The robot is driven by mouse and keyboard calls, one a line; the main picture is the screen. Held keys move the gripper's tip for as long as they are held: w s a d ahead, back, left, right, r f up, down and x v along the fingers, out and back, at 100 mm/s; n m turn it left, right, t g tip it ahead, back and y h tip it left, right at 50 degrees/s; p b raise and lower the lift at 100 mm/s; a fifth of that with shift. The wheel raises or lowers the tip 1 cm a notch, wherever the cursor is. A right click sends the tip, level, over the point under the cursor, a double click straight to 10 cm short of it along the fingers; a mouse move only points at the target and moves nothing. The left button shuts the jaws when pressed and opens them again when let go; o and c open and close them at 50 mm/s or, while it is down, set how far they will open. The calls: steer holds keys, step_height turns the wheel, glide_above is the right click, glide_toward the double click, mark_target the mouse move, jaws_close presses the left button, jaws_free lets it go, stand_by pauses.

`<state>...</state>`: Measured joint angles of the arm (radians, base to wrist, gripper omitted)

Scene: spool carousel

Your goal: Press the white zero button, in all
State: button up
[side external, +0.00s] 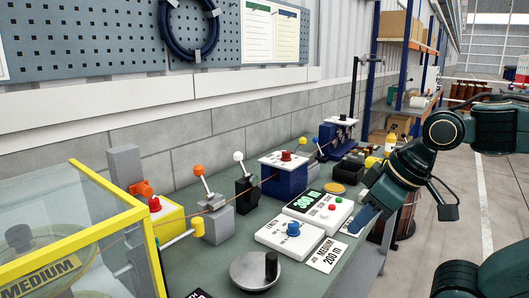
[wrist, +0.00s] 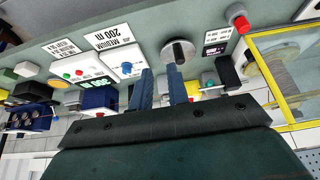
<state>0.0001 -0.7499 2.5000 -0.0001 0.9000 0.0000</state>
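The white counter box (side external: 308,213) stands on the bench with a lit green display (side external: 308,200) reading about 300 m. It carries a red button (side external: 332,207) and a green button (side external: 338,199). I cannot make out a white zero button against the white box. The box also shows at the left of the wrist view (wrist: 88,63). My gripper (side external: 362,219) is just right of the box in the side view, seemingly apart from it. In the wrist view its two blue fingers (wrist: 160,75) stand apart with nothing between them, so it is open.
A white box with a blue knob (side external: 292,229) stands beside the counter box. A "MEDIUM 200 m" card (side external: 325,256) lies in front. A grey disc with a black handle (side external: 252,275) and a yellow-framed guard (side external: 75,246) are nearer the camera. Levers and a red-topped blue unit (side external: 283,178) stand behind.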

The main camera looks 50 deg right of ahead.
jaws_close()
stand_by(0.4)
steer(key=shift+w, duration=0.15)
stand_by(1.0)
steer(key=n+t+h, duration=0.3)
steer(key=n, duration=0.2)
glide_above(324, 215)
step_height(324, 215, down, 6)
steer(key=shift+s+d, duration=0.4)
steer(key=shift+s, duration=0.05)
steer(key=shift+f, duration=0.2)
steer(key=shift+f, duration=4.3)
